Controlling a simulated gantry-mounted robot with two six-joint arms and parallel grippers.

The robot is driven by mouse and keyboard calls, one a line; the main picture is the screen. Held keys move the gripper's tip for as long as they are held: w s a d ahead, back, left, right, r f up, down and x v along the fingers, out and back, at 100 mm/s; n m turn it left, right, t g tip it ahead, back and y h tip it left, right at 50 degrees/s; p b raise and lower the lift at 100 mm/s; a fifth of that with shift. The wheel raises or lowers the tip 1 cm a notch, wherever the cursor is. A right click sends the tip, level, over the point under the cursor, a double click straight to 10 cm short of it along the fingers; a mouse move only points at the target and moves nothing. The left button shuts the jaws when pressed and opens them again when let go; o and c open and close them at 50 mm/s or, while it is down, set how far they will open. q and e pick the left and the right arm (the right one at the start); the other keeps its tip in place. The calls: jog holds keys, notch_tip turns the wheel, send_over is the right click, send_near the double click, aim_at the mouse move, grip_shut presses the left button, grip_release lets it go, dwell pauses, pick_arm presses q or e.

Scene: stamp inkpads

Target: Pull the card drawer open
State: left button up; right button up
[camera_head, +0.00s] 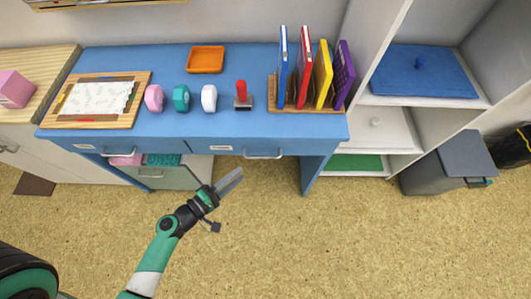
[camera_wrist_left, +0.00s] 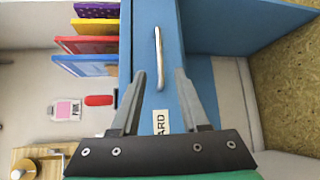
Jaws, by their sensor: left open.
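The blue desk (camera_head: 200,125) has a drawer front at its right with a white label (camera_head: 220,148) and a silver bar handle (camera_head: 263,155). This drawer front looks flush with the desk. In the left wrist view the label (camera_wrist_left: 161,121) reads "ARD", its first letter hidden by a finger, and the handle (camera_wrist_left: 158,58) lies beyond the fingertips. My left gripper (camera_head: 240,174) is open and empty, in front of and below the drawer front, apart from the handle. Its fingers also show in the left wrist view (camera_wrist_left: 160,74). My right gripper is not in view.
On the desk are a wooden board with paper (camera_head: 100,98), several stamp items, an orange tray (camera_head: 205,60) and upright folders (camera_head: 305,70). A lower drawer (camera_head: 160,175) with pink and teal things stands open at left. Shelves and a grey bin (camera_head: 445,165) are right.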

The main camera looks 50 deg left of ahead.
aim_at(262, 157)
pick_arm(q)
jog(key=w, duration=0.3)
jog(key=w+f, duration=0.1)
jog(key=w, duration=0.7)
jog(key=shift+w+f+b, duration=0.2)
jog(key=shift+f+b, duration=0.1)
jog(key=shift+b, duration=0.05)
grip_shut()
dwell(0.7)
